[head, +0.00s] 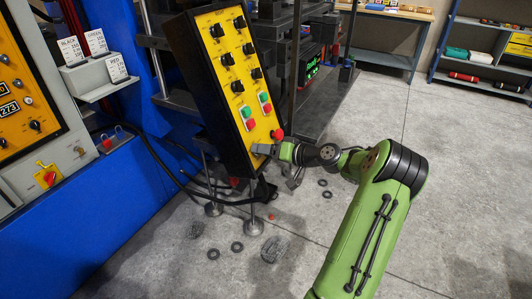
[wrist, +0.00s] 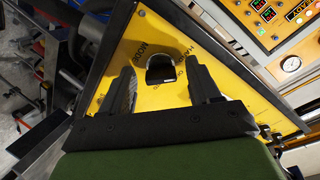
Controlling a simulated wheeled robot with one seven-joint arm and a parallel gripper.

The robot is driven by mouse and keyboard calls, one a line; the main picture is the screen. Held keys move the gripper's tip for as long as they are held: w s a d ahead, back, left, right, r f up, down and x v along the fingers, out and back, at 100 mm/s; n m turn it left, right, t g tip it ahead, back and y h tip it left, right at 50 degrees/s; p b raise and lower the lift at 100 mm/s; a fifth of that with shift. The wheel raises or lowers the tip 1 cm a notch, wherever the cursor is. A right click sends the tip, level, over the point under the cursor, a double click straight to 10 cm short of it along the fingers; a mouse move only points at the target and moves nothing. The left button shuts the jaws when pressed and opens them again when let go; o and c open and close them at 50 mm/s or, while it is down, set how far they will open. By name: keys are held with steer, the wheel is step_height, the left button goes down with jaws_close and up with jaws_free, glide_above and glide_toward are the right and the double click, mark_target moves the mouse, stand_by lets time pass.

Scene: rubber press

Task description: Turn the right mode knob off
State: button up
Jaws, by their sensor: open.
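The yellow control panel (head: 240,78) has a black frame and stands tilted in the middle of the head view. In the wrist view, a black knob (wrist: 165,66) sits on the yellow plate (wrist: 112,68), with printed lettering around it that is only partly legible. My gripper (head: 263,149) is at the lower end of the panel. In the wrist view my gripper (wrist: 162,78) is open, with one finger on each side of the knob. A gap shows at the left finger; the right finger looks close to the knob, contact unclear. This knob is hidden in the head view.
Several black knobs (head: 239,86) and the green and red buttons (head: 248,118) are higher on the panel. A red mushroom button (head: 277,134) sticks out close to my gripper. The blue machine (head: 110,185) stands left. Black rings (head: 237,246) lie on the floor, which is open at right.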

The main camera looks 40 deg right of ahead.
steer(key=shift+c, duration=0.4)
steer(key=c, duration=1)
steer(key=shift+o, duration=0.2)
steer(key=shift+r+m+p, duration=0.1)
steer(key=shift+m+p, duration=0.2)
steer(key=shift+p, duration=0.15)
steer(key=m+p, duration=0.8)
steer(key=shift+a+p, duration=0.1)
steer(key=shift+p, duration=0.2)
steer(key=shift+m, duration=0.3)
